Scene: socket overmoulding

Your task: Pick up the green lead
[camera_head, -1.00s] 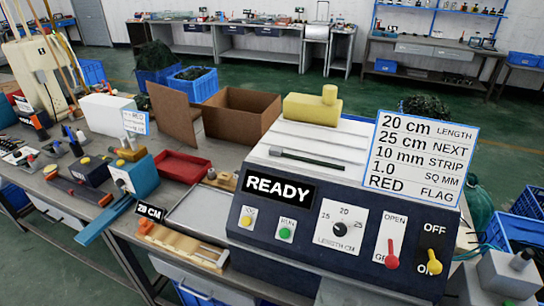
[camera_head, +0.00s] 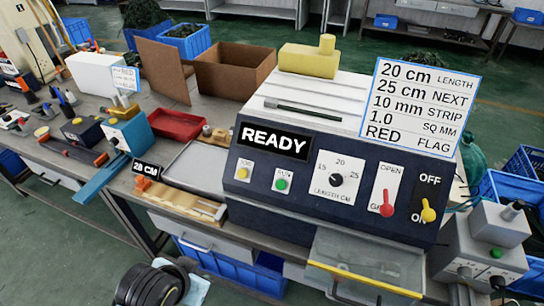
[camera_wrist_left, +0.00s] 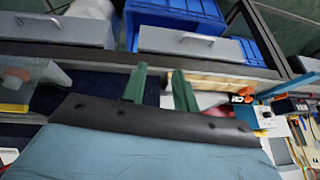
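I cannot clearly make out a green lead in either view. Thin blue-green wires (camera_head: 462,203) show at the right side of the wire machine (camera_head: 330,180), too small to tell apart. In the left wrist view, my left gripper (camera_wrist_left: 160,88) has two green fingers standing apart with nothing seen between them. Part of my dark left arm (camera_head: 152,286) shows at the bottom left of the head view; its fingertips are out of that picture. My right gripper is not in view.
The machine shows READY, with a card (camera_head: 418,105) reading 20 cm and RED. A clear guard with a yellow edge (camera_head: 365,278) projects in front. A red tray (camera_head: 178,124), cardboard box (camera_head: 235,75), blue tool (camera_head: 125,140) and wooden fixture (camera_head: 180,202) crowd the bench left.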

